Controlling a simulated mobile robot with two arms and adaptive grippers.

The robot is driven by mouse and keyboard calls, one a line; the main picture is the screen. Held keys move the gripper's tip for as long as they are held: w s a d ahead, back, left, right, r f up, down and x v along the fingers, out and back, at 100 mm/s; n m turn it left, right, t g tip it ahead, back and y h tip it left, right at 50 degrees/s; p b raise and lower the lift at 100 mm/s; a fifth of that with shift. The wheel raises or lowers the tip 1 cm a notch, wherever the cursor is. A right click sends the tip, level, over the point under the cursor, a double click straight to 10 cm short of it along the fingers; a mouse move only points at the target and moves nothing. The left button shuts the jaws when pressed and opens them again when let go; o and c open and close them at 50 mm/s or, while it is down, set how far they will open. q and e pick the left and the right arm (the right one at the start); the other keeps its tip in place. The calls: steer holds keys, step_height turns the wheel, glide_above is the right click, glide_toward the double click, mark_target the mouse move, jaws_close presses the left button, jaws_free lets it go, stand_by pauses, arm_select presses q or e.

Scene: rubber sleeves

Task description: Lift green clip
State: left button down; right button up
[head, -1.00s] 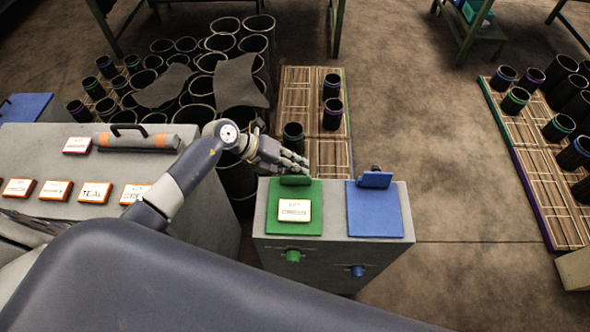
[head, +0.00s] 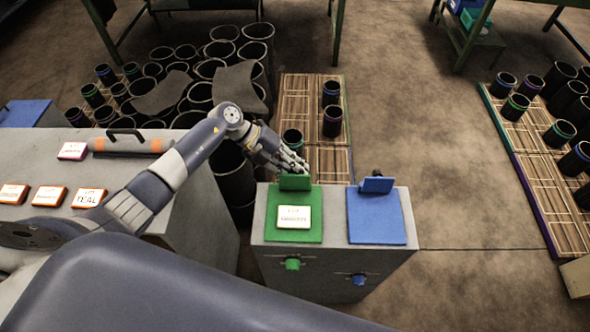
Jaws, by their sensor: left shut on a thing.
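The green clip (head: 295,183) stands at the back edge of the green board (head: 308,233) on top of the grey stand. A white label plate (head: 294,217) lies on that board. My left gripper (head: 296,164) comes in from the left and is shut on the green clip, with its fingers at the clip's top. The fingers partly hide how they hold it. My right gripper is not in view.
A blue board (head: 376,222) with a blue clip (head: 377,185) is beside the green one. Black rubber sleeves (head: 255,34) crowd behind my left arm. A wooden rack (head: 330,165) is behind the stand.

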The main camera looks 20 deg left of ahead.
arm_select(q)
steer(key=shift+s+f, duration=0.15)
steer(key=shift+f, duration=0.05)
steer(key=c, duration=1.4)
jaws_free()
steer(key=shift+r, duration=0.1)
steer(key=shift+o, duration=0.2)
steer(key=shift+a+r, duration=0.1)
steer(key=v, duration=1.1)
steer(key=shift+a+r, duration=0.25)
